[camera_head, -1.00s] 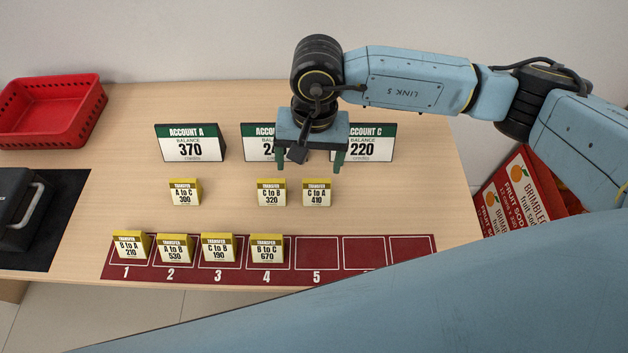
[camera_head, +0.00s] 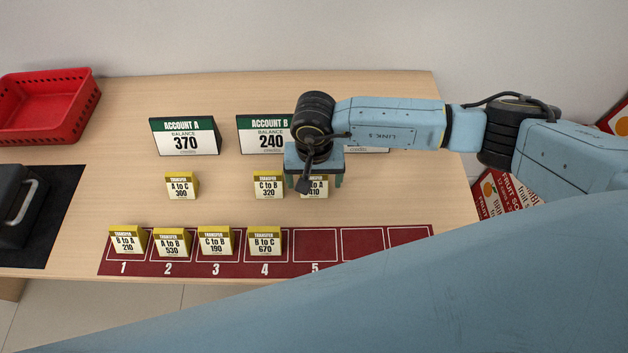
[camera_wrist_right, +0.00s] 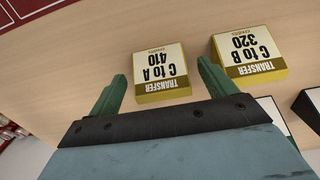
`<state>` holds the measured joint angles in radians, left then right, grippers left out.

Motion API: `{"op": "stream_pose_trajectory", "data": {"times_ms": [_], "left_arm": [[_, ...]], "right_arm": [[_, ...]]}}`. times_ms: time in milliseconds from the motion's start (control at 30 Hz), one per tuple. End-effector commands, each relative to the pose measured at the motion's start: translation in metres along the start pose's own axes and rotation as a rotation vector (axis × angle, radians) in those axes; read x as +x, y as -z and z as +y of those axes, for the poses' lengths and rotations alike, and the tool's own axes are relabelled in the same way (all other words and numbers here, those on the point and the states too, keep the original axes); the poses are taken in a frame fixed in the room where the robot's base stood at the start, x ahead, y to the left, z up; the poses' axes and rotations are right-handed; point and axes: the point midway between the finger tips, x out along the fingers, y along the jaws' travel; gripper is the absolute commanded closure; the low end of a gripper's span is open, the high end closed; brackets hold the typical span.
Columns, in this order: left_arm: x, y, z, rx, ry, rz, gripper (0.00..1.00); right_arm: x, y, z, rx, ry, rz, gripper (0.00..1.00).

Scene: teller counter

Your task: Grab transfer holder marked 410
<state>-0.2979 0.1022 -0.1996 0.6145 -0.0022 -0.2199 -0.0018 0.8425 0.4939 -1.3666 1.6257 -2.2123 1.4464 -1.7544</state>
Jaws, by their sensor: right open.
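The transfer holder marked 410, "C to A" (camera_head: 315,191), is a small yellow block with a white label, standing on the counter, partly hidden by my right gripper in the head view. It shows fully in the right wrist view (camera_wrist_right: 162,72), ahead of the fingertips and roughly between their lines. My right gripper (camera_head: 314,184) is open and empty, pointing down over the holder; its green fingers also show in the wrist view (camera_wrist_right: 164,80). I cannot tell whether the fingers straddle it. My left gripper is not in view.
The 320 holder (camera_head: 268,186) stands close to the left of 410, and the 300 holder (camera_head: 181,187) farther left. Several holders fill slots 1 to 4 of the red mat (camera_head: 316,245); slot 5 is empty. Account signs (camera_head: 184,137) stand behind. A red basket (camera_head: 45,110) is far left.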

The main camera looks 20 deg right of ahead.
Motion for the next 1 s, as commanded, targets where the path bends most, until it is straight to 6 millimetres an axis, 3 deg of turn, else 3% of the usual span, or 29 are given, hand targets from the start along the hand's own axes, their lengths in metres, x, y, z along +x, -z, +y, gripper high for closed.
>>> {"op": "stream_pose_trajectory", "data": {"times_ms": [300, 700, 1000], "left_arm": [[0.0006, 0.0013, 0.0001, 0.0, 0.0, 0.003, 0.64], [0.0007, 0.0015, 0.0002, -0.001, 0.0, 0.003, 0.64], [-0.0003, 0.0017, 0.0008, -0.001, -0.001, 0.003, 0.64]], "right_arm": [[0.0085, -0.0001, -0.0003, -0.001, 0.001, 0.001, 0.16], [0.0081, 0.0, -0.0002, -0.001, 0.001, 0.0, 0.65], [0.0003, 0.0004, -0.0006, -0.001, 0.003, 0.001, 0.65]]}}
